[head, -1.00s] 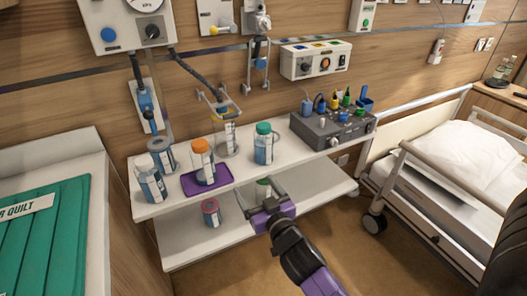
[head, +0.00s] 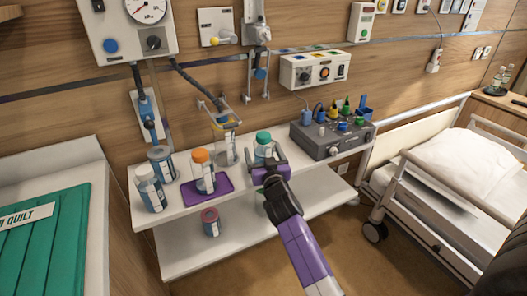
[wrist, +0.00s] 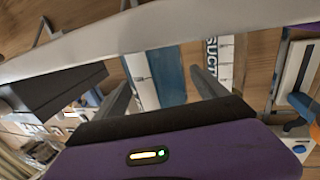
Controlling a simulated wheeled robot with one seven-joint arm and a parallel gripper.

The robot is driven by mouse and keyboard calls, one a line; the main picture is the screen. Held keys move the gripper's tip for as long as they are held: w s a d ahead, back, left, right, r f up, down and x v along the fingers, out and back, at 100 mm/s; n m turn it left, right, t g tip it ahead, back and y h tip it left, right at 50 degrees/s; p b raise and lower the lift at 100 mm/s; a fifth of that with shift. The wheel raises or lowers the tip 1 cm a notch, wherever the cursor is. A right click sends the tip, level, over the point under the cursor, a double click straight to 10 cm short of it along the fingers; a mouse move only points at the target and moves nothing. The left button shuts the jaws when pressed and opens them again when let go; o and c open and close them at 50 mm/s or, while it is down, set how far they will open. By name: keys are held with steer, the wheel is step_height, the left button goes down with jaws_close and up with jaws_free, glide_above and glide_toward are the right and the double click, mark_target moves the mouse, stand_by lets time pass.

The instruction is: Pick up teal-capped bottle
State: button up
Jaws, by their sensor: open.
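The teal-capped bottle (head: 263,138) stands upright on the upper shelf, right of the orange-capped bottle, with blue contents and a pale label. My gripper (head: 267,163) is open at its front side, with its fingers spread about the lower body in the head view. In the wrist view, a blue bottle body with a white label (wrist: 160,75) shows between the two fingers (wrist: 163,92). The fingers appear apart from it. A pale curved band hides its upper part there, and my gripper hides its base in the head view.
The orange-capped bottle (head: 202,170) stands on a purple tray (head: 222,186). A white-capped bottle (head: 148,187) is at the left end. A grey device (head: 333,138) with coloured plugs sits close on the right. A red-lidded jar (head: 211,222) is on the lower shelf (head: 255,232).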

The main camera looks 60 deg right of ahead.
steer(key=shift+w+d, duration=0.45)
steer(key=shift+w, duration=0.05)
steer(key=c, duration=1.8)
steer(key=shift+r, duration=0.15)
